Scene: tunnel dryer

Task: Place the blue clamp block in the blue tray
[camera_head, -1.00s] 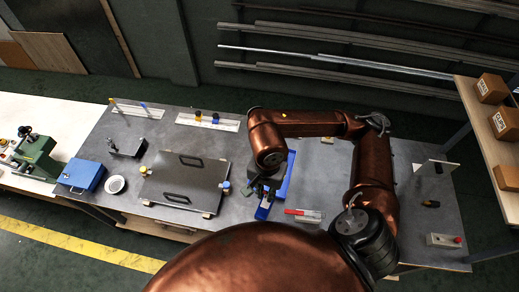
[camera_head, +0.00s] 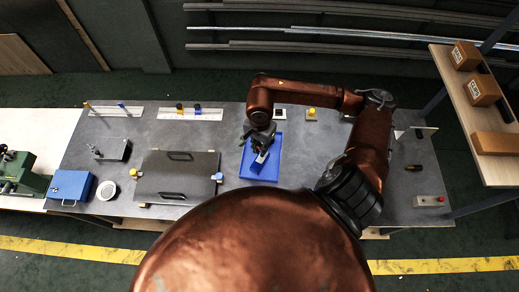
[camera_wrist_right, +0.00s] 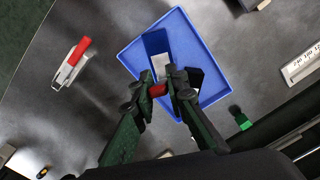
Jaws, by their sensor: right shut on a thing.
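The blue tray (camera_head: 273,174) lies on the grey table, and it also shows in the wrist view (camera_wrist_right: 203,40). My right gripper (camera_head: 262,147) is over the tray, pointing down. In the wrist view its fingers (camera_wrist_right: 158,90) are shut on a small red part. The blue clamp block (camera_wrist_right: 155,42), dark blue with a pale grey face, shows just beyond the fingertips, within the tray's outline. The red part seems to belong to it. Whether the block touches the tray floor I cannot tell. My left gripper is not in view.
A red-handled tool (camera_wrist_right: 72,62) lies on the table beside the tray. A dark plate with handles (camera_head: 178,176) lies left of the tray. A blue box (camera_head: 70,186) and white bowl (camera_head: 106,190) are farther left. A control box (camera_head: 429,201) stands at right.

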